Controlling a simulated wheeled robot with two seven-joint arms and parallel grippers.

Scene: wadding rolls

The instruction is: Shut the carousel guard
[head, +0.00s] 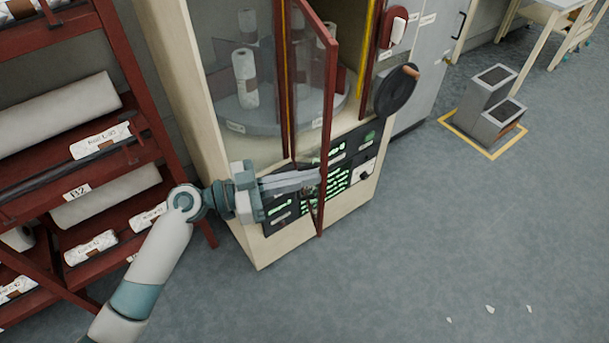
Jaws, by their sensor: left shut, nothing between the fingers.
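The carousel guard (314,110) is a clear panel in a red frame on the front of the cream carousel cabinet (174,70). It stands ajar, its right-hand edge swung out towards me. Behind it a round grey carousel shelf (238,122) holds white rolls (245,78). My left gripper (318,176) is shut and empty, its fingers pointing right at the lower part of the guard. The fingertips are at or close to the guard's red edge; I cannot tell if they touch. My right gripper is not in view.
A red rack (140,100) with large wrapped rolls stands close at left. A black handwheel (396,90) sticks out at the cabinet's right. A black control panel (345,152) lies below the guard. Grey boxes (488,100) stand on the floor at right. The floor in front is mostly clear.

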